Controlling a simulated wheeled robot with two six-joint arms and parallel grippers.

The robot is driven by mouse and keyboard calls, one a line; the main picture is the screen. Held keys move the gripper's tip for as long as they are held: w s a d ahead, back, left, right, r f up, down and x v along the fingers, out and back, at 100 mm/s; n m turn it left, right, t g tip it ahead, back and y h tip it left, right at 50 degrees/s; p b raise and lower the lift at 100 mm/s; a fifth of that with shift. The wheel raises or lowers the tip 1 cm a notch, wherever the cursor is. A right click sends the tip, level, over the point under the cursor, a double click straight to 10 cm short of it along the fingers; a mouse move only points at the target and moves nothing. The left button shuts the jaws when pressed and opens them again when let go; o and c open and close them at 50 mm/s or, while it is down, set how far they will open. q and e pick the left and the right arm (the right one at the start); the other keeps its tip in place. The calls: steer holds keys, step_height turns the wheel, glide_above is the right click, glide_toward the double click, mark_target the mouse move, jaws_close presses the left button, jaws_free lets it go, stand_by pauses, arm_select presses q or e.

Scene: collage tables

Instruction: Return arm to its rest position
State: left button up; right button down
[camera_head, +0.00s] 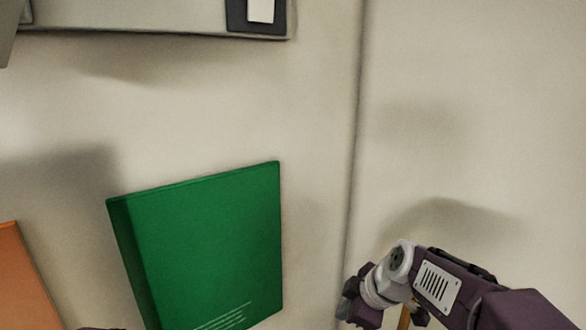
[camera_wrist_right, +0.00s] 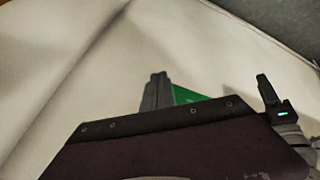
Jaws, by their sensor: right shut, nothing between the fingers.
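My right arm comes in from the lower right in the head view. Its gripper (camera_head: 350,299) is shut and empty, to the right of the green book-like block and apart from it. In the right wrist view the grey fingertips (camera_wrist_right: 156,91) show beyond my dark purple arm housing, with a bit of green behind them. My left gripper is not clearly in view; only a dark sliver shows at the bottom edge of the head view, and I cannot tell what it is.
The green block (camera_head: 205,245) lies on the pale table surface (camera_head: 230,110). An orange object (camera_head: 20,275) is at the left edge. A grey panel-like object (camera_head: 150,18) is at the top left.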

steer(key=s+d+f+m+g+h, duration=0.1)
steer(key=s+d+f+m+g, duration=0.1)
steer(key=s+f+m, duration=0.5)
steer(key=s+d+f+m+g+h, duration=0.2)
steer(key=s+d+f+m, duration=0.2)
steer(key=s+f+m, duration=0.3)
steer(key=shift+s+d+f, duration=0.2)
steer(key=shift+s+f, duration=0.1)
steer(key=shift+f, duration=1.4)
